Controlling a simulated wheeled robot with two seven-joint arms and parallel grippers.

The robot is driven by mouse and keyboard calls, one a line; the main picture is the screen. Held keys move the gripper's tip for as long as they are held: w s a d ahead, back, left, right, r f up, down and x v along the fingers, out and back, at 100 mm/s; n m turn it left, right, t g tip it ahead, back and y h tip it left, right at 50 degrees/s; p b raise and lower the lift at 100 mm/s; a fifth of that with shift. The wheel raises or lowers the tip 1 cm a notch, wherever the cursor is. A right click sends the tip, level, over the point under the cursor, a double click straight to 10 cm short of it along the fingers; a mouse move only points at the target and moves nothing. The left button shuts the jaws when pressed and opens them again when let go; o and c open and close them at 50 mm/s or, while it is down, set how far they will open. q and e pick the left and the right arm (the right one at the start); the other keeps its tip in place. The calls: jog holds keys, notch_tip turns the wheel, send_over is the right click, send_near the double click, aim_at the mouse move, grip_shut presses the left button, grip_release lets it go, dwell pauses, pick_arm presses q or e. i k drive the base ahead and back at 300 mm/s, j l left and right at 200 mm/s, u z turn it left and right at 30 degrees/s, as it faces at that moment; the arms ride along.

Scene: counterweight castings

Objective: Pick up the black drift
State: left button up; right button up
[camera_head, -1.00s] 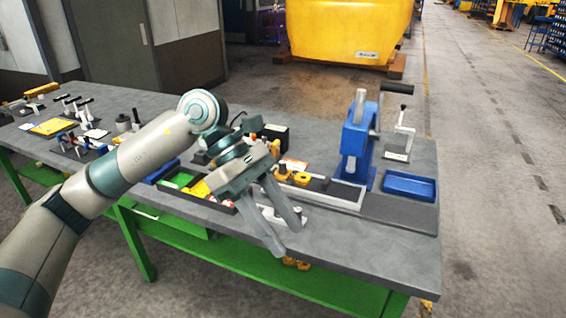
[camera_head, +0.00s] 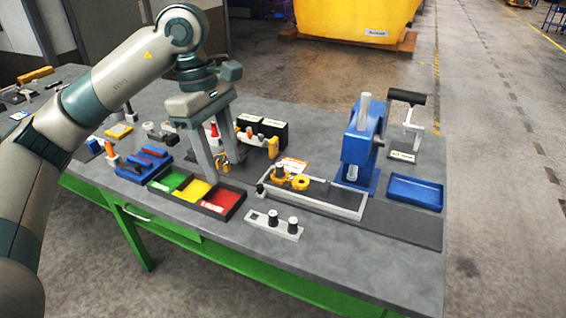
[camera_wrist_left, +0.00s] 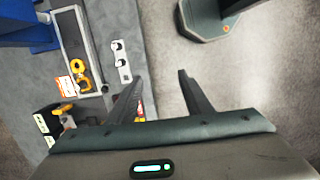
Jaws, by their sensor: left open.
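A small light grey block (camera_head: 258,222) near the bench's front edge holds two short dark-topped pegs, the left one (camera_head: 273,217) and the right one (camera_head: 293,223). Either may be the black drift; I cannot tell which. The block also shows in the left wrist view (camera_wrist_left: 124,74), left of my fingers. My left gripper (camera_head: 221,169) is open and empty, pointing down above the bench near the coloured bins, behind and left of the block. Its fingers show apart in the wrist view (camera_wrist_left: 157,85). My right gripper is in neither view.
A blue press (camera_head: 356,148) stands behind a grey tray (camera_head: 335,208) with yellow parts (camera_head: 299,182). A blue tray (camera_head: 414,192) lies at right. A bin tray with green, yellow and red compartments (camera_head: 222,198) lies left of the block. Bare bench lies around the block.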

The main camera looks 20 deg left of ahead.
aim_at(278, 173)
jog(key=i, duration=1.05)
